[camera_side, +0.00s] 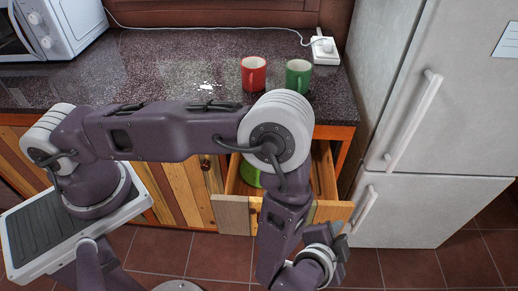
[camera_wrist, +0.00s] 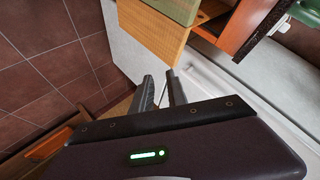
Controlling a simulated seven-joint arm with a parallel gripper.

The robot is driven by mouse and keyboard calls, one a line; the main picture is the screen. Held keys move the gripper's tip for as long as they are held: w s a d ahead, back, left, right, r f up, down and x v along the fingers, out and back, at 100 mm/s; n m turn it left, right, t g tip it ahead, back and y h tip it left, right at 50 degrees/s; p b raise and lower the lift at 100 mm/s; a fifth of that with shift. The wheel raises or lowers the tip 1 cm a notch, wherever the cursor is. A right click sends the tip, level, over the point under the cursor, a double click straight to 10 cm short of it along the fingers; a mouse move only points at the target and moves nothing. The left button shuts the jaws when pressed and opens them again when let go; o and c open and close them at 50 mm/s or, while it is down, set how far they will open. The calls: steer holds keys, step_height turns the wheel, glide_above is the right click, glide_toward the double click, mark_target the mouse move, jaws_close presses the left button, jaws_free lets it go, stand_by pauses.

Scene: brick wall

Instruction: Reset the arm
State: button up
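My arm reaches across the front of the counter and bends down in front of an open drawer. My gripper (camera_side: 340,240) is low at the right of the side view, in front of the drawer's right end and near the fridge. In the wrist view the two dark fingers of my gripper (camera_wrist: 162,80) stand apart with nothing between them, so it is open and empty. The wooden drawer (camera_side: 324,180) is pulled out, and a green object (camera_side: 249,174) lies inside, partly hidden by my arm. The drawer's front (camera_wrist: 152,32) shows ahead of the fingers in the wrist view.
A red mug (camera_side: 253,74) and a green mug (camera_side: 298,77) stand on the dark counter (camera_side: 170,70), with a white socket block (camera_side: 325,50) behind. A microwave (camera_side: 62,28) is at the back left. The white fridge (camera_side: 440,120) closes off the right. Tiled floor (camera_side: 210,255) lies below.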

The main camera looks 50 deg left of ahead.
steer(key=w+r+n+g+h, duration=0.1)
steer(key=w+r+h, duration=0.2)
steer(key=r, duration=0.8)
steer(key=w+r+n+g+h, duration=0.1)
steer(key=w+r+n+h, duration=0.15)
steer(key=r, duration=0.95)
steer(key=s+a+r, duration=0.4)
steer(key=a+r, duration=0.5)
steer(key=s+a+n+g+y, duration=0.3)
steer(key=s+a, duration=1.5)
steer(key=s, duration=0.4)
steer(key=shift+a+r, duration=0.25)
steer(key=shift+a, duration=0.15)
steer(key=shift+n+y, duration=0.25)
